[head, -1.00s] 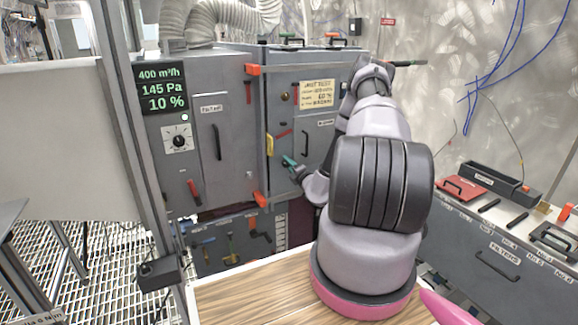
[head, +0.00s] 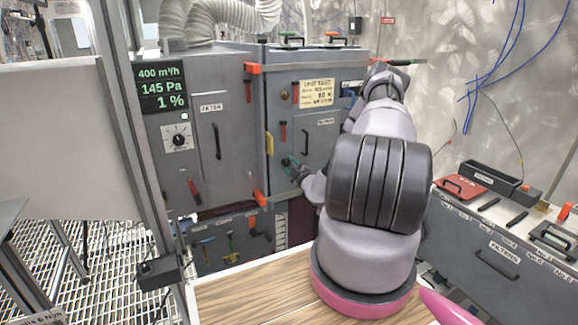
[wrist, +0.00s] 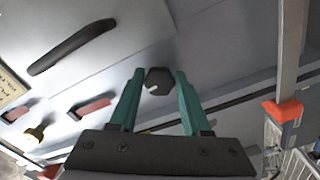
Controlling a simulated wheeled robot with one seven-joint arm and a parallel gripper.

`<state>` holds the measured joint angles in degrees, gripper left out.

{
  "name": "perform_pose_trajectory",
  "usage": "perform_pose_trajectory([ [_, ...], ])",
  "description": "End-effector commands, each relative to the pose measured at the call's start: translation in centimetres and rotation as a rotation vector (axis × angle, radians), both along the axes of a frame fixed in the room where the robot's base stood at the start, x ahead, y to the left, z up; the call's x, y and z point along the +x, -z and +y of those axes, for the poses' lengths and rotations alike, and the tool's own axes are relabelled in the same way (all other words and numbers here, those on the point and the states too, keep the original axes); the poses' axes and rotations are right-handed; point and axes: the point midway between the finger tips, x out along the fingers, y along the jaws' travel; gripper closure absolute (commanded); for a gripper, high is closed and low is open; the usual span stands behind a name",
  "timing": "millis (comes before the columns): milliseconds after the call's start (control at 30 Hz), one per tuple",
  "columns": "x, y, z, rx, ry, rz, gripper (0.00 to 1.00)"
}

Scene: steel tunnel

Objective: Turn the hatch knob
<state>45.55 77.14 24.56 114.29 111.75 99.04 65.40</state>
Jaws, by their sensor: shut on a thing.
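The hatch is the grey door (head: 318,150) on the right-hand cabinet, with a dark bar handle. The hatch knob (wrist: 159,81) is small, dark and many-sided, with a pale mark on its face. It sits low on the door in the wrist view. My gripper (wrist: 159,75) has green fingers, one on each side of the knob, and is shut on it. In the head view my gripper (head: 290,163) is at the door's lower left, and the knob is largely hidden by the fingers.
A display (head: 162,88) on the left cabinet reads 400 m³/h, 145 Pa and 1 %. A red lever (head: 283,131) stands upright on the hatch above my gripper. An orange-cornered post (wrist: 283,110) is right of my fingers in the wrist view.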

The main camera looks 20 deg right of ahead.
Motion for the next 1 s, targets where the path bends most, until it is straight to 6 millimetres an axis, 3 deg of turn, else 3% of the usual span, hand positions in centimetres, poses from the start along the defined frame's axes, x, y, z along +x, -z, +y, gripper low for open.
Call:
perform_pose_trajectory([
  [767, -0.2, 0.32, 0.04, 0.096, -0.001, 0.01, 1.0],
  [800, -0.19, 0.31, 0.05, 0.096, 0.0, 0.009, 0.4],
  [1000, -0.11, 0.19, 0.04, 0.095, 0.0, 0.007, 0.4],
])
